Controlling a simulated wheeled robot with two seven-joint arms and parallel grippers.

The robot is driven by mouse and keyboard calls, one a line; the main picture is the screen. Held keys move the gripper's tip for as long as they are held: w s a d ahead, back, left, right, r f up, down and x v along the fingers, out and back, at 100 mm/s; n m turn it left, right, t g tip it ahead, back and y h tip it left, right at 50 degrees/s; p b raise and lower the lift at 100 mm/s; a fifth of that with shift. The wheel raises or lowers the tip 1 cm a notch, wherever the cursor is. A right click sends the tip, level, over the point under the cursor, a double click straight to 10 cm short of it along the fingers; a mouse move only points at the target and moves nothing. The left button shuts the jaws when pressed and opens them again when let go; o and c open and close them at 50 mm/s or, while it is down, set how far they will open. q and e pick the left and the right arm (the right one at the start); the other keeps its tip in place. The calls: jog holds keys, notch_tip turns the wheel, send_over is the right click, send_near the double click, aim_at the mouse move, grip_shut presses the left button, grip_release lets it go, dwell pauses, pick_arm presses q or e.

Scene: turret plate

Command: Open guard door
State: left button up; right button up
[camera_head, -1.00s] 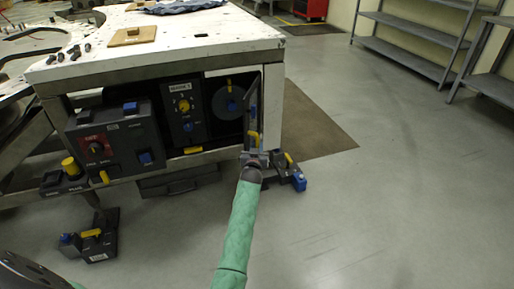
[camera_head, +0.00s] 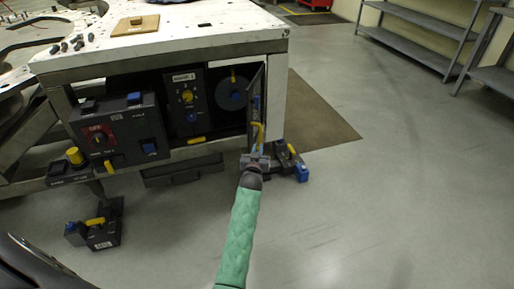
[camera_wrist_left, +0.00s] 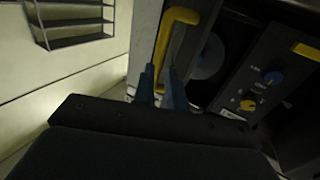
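The guard door (camera_head: 256,95) is a narrow dark panel at the right end of the bench front. It stands swung out and shows almost edge-on, with the bay and its round grey disc (camera_head: 232,91) visible beside it. Its yellow handle (camera_head: 259,133) also shows as a bent bar in the left wrist view (camera_wrist_left: 181,15). My left gripper (camera_head: 256,158), on the green-sleeved arm, is at the handle. In the left wrist view its two blue fingers (camera_wrist_left: 163,88) lie on either side of the handle's lower part and appear closed on it. My right gripper is not in view.
A control box with a red-marked dial (camera_head: 99,138) and a panel with a yellow knob (camera_head: 187,96) are left of the door. A low black unit with a blue part (camera_head: 301,172) sits just right of my gripper. Floor (camera_head: 400,200) to the right is clear.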

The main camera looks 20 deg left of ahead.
pick_arm(q)
jog(key=shift+s+r+p, duration=0.1)
jog(key=shift+r+p, duration=0.05)
jog(key=shift+p, duration=0.15)
grip_shut()
jog(key=s+a+r+n+h+p, duration=0.2)
jog(key=s+a+r+p, duration=0.2)
jog(key=a+r+p, duration=0.3)
jog(key=s+a+r+n+h+p, duration=0.2)
jog(key=s+a+r+n+p, duration=0.25)
jog(key=a, duration=0.55)
pick_arm(e)
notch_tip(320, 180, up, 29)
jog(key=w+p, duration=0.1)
jog(key=p, duration=0.1)
pick_arm(q)
jog(key=w+d+r+n+h+p, duration=0.2)
jog(key=w+d+n, duration=0.5)
jog(key=w, duration=0.4)
jog(key=shift+w+d+r+t+h+p, duration=0.3)
jog(key=shift+d+h, duration=0.1)
jog(key=shift+d, duration=0.3)
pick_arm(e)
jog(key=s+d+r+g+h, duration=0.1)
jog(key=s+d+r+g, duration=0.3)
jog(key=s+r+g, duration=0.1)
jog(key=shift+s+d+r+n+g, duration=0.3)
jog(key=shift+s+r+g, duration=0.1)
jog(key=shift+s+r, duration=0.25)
